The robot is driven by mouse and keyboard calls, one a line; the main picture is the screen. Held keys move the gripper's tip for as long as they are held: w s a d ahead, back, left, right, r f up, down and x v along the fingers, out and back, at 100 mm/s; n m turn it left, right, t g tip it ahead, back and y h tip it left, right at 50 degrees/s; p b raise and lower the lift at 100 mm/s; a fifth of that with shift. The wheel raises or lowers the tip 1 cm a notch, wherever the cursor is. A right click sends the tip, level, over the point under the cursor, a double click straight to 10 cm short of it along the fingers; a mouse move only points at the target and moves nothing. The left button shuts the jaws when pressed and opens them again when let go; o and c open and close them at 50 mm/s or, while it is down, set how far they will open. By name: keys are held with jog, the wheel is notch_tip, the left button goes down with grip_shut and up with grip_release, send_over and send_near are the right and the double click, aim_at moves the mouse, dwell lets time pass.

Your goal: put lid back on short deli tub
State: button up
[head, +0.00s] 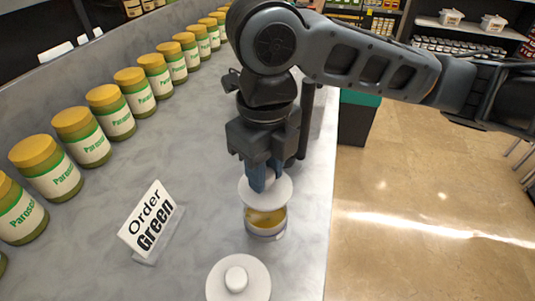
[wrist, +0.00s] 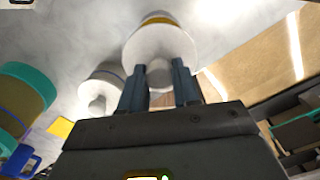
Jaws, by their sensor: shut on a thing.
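My gripper (head: 266,178) is shut on the knob of a round white lid (head: 279,194). The lid also shows in the wrist view (wrist: 145,42), with its knob between the two fingers. Just below the lid in the head view is a short tub (head: 266,223) with yellow contents and a pale lower band. The lid hides the tub's far part, and I cannot tell whether they touch. In the wrist view the tub (wrist: 158,18) shows only partly beyond the lid.
A second round white lid with a knob (head: 238,280) is nearer the front of the grey counter (head: 215,205). An "Order Green" sign (head: 151,222) stands to the left. A row of yellow-capped jars (head: 92,137) lines the left side. The counter's right edge drops to the floor.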

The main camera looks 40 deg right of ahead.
jog(key=shift+f+b, duration=2.2)
jog(key=shift+f, duration=0.8)
jog(key=shift+f+b, duration=0.15)
jog(key=shift+b, duration=0.4)
dwell(0.5)
jog(key=o, duration=1.6)
jog(key=shift+c, duration=0.2)
jog(key=shift+r+p, duration=2.55)
jog(key=shift+r, duration=1)
